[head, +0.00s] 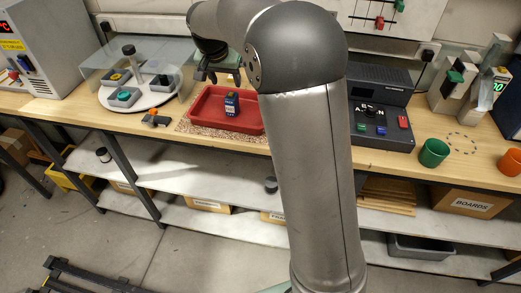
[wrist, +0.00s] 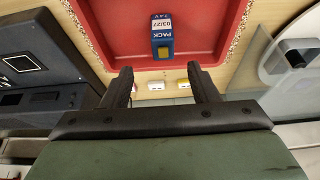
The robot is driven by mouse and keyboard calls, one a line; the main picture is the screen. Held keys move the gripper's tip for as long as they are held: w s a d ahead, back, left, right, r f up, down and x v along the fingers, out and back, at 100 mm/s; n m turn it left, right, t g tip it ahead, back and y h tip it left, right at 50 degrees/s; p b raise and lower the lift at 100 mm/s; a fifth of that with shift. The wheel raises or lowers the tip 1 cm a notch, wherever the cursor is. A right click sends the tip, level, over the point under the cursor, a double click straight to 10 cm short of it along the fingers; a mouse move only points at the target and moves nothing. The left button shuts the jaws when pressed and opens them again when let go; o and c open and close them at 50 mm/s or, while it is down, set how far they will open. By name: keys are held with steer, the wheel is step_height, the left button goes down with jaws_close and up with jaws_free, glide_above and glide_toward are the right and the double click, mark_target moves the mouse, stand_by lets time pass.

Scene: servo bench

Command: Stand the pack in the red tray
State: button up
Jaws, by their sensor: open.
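The pack (head: 231,104) is a small dark blue block with a pale label, inside the red tray (head: 256,126). It touches no wall that I can see. In the wrist view the pack (wrist: 162,24) shows its printed label and a blue part with a yellow square. I cannot tell for sure whether it stands upright or lies flat. The tray also shows in the wrist view (wrist: 110,25). My gripper (wrist: 160,73) is open and empty, its fingers apart and clear of the pack.
A white round stand (head: 145,98) with small blocks and a clear shield is left of the tray. A dark device (head: 380,125) stands to the right, with a green cup (head: 433,153) beyond it. A small dark part (head: 156,119) lies on the bench front.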

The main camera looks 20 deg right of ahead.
steer(key=s+f+n+g+y, duration=0.1)
steer(key=s+f+n, duration=0.2)
steer(key=s, duration=1.5)
steer(key=s+d+f+n+g+y, duration=0.1)
steer(key=s+f+n+g, duration=0.1)
steer(key=s, duration=1.7)
step_height(320, 180, down, 2)
steer(key=shift+s+d+f+n, duration=0.2)
steer(key=shift+d+n, duration=0.1)
steer(key=shift+n, duration=0.4)
